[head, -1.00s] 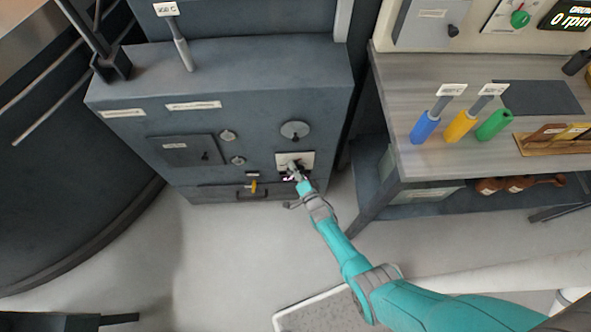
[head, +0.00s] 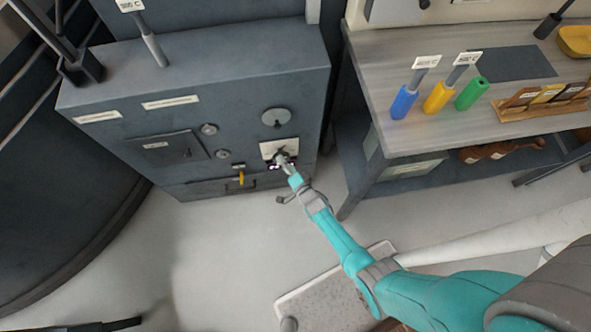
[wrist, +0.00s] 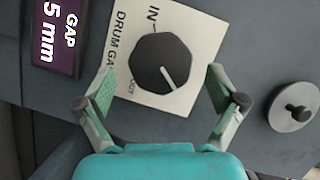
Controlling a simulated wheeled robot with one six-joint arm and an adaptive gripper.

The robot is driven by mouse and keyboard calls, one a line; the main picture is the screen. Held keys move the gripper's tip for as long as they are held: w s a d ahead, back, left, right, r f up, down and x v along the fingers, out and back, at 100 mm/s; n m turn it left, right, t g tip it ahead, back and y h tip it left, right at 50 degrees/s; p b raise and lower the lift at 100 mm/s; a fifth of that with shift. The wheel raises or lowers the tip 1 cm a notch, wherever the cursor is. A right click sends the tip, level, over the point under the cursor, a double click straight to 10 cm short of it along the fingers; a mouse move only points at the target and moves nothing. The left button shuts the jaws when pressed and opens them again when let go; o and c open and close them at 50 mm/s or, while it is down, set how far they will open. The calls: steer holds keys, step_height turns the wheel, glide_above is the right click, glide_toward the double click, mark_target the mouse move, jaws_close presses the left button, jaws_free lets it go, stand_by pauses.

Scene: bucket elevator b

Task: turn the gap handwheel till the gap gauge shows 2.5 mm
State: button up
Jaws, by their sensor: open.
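The gap handwheel is a black many-sided knob (wrist: 160,62) with a white line, on a white plate (wrist: 193,22) lettered "DRUM GA…", "IN" and "OUT". The plate also shows on the dark cabinet front in the head view (head: 268,149). My gripper (wrist: 160,76) is open. One finger is left of the knob and one right of it, with visible space on both sides. The gap gauge (wrist: 58,38) is a dark display at the upper left of the wrist view. It shows "GAP" and "5 mm"; the top frame edge cuts it off, so any digits before the 5 are hidden.
A round grey disc with a small knob (wrist: 294,107) sits right of the plate. A yellow handle (head: 241,178) and a hatch (head: 168,149) are left of it on the cabinet. A workbench (head: 375,62) with coloured-handled tools stands to the right.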

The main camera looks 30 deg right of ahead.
steer(key=s+r, duration=0.1)
steer(key=s, duration=0.7)
steer(key=shift+s+d, duration=0.3)
steer(key=shift+s, duration=0.05)
steer(key=shift+r, duration=0.1)
steer(key=s+r+n, duration=0.3)
steer(key=s+r, duration=0.3)
steer(key=s, duration=0.4)
steer(key=s+r+n, duration=0.3)
steer(key=s+r, duration=0.4)
steer(key=s, duration=0.3)
steer(key=s+r+n, duration=0.3)
steer(key=s+r, duration=0.2)
steer(key=r, duration=0.7)
steer(key=s+r+n+g, duration=0.1)
steer(key=s+r+n, duration=0.3)
steer(key=r, duration=0.9)
steer(key=shift+s+a+n+g+h, duration=0.3)
steer(key=shift+s+h, duration=0.1)
steer(key=shift+s, duration=0.85)
